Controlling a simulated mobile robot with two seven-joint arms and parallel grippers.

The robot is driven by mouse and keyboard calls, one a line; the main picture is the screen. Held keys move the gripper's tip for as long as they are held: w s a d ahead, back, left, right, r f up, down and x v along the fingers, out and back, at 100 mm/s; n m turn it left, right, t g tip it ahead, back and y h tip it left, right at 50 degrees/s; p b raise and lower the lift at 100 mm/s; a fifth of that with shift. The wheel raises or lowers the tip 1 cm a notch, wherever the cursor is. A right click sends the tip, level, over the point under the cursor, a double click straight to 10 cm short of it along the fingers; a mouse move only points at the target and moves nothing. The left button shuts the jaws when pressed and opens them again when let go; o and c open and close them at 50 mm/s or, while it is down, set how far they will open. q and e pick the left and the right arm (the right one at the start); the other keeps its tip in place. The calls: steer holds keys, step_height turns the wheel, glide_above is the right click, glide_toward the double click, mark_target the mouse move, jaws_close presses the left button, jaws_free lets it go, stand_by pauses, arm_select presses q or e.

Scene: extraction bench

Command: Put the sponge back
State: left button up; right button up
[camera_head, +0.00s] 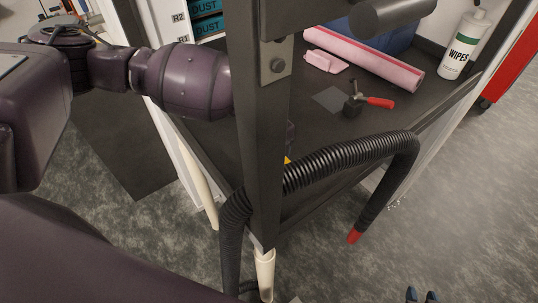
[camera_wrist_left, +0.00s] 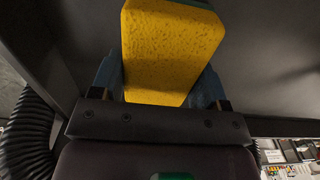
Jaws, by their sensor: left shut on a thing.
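The yellow sponge (camera_wrist_left: 172,50) fills the middle of the left wrist view, between the two blue fingers of my left gripper (camera_wrist_left: 158,78), which is shut on it. In the head view only a small yellow piece of the sponge (camera_head: 287,160) shows beside the dark post; the post hides most of my left gripper there. My right gripper (camera_head: 421,295) shows at the bottom edge of the head view as two blue fingertips with a gap between them. It is over the floor, with nothing seen between the tips.
A dark upright post (camera_head: 262,130) and a ribbed black hose (camera_head: 345,155) with a red end stand in front of the dark bench (camera_head: 240,155). On the bench are a pink roll (camera_head: 365,58), a pink cloth (camera_head: 325,61), a red-handled clamp (camera_head: 370,102) and a wipes bottle (camera_head: 464,45).

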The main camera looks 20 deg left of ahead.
arm_select(q)
steer(key=shift+f, duration=0.15)
steer(key=o, duration=0.9)
arm_select(e)
steer(key=shift+w+r, duration=0.1)
steer(key=shift+w, duration=0.3)
arm_select(q)
steer(key=shift+r, duration=0.2)
step_height(320, 180, up, 12)
steer(key=b, duration=0.1)
arm_select(e)
steer(key=shift+f, duration=0.4)
